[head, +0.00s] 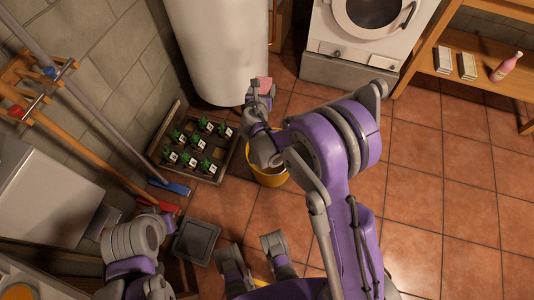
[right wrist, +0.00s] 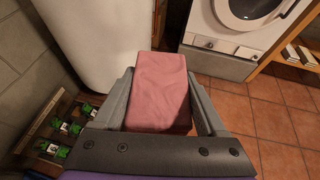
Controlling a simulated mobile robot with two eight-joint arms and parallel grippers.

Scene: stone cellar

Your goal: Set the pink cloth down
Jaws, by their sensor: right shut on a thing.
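The pink cloth (head: 264,85) is a small folded block in the head view, at the end of my outstretched right arm. My right gripper (head: 258,98) is shut on it. In the right wrist view the cloth (right wrist: 158,92) fills the space between the two grey fingers of the right gripper (right wrist: 160,105). It appears held up in front of the white cylinder, with no surface visibly touching it. My left arm shows at the lower left of the head view; its jaws cannot be made out clearly.
A yellow bucket (head: 268,178) stands on the tiles, partly hidden by my right arm. A crate (head: 158,153) of small labelled plants is left of it. Behind stand a white cylinder (head: 215,45) and a washing machine (head: 340,50). A wooden shelf (head: 480,88) is right. Tiles at right are clear.

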